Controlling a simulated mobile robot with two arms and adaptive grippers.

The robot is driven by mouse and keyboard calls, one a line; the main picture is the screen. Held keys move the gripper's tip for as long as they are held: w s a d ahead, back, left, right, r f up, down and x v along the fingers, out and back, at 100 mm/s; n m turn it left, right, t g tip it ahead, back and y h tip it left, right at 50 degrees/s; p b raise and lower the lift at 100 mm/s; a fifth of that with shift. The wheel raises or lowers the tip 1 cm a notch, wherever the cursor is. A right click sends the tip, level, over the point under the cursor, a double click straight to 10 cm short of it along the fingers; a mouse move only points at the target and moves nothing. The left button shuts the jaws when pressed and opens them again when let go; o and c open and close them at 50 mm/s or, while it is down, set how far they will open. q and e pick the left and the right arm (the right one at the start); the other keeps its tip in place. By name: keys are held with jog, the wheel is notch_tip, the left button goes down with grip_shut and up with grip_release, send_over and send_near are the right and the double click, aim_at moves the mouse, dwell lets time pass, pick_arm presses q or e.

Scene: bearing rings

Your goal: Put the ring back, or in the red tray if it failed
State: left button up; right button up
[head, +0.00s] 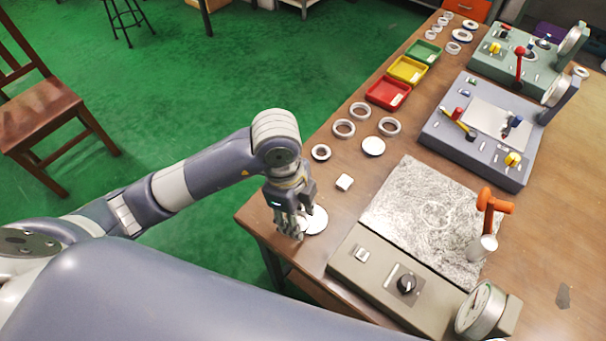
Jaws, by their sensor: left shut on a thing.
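My left gripper (291,230) points down at the near left edge of the table and is shut on a ring, which its fingers mostly hide. A pale round disc (317,219) shows just right of the fingers; I cannot tell whether they touch it. The red tray (388,106) lies farther back near the table's left edge. Several loose metal rings lie between the gripper and that tray, among them one ring (320,153) nearest the gripper, and others (344,128) beyond it. My right gripper is not in view.
A yellow tray (408,83) and a green tray (424,52) stand behind the red one. A grey device with a dial (480,308) and a blue-grey device (455,142) stand to the right.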

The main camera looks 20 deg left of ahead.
pick_arm(q)
jog(key=shift+w, duration=0.15)
jog(key=shift+n, duration=0.3)
jog(key=w+a+p, duration=0.1)
jog(key=w, duration=0.4)
jog(key=w+a+f+p, duration=0.1)
jog(key=w, duration=0.4)
jog(key=w+a+p, duration=0.1)
jog(key=w, duration=0.4)
jog(key=shift+a+f, duration=0.3)
jog(key=shift+a, duration=0.1)
jog(key=shift+f+p, duration=0.55)
jog(key=shift+f, duration=0.95)
jog(key=shift+w+f, duration=0.1)
jog(key=shift+f, duration=0.15)
jog(key=shift+f, duration=0.1)
jog(key=o, duration=1.1)
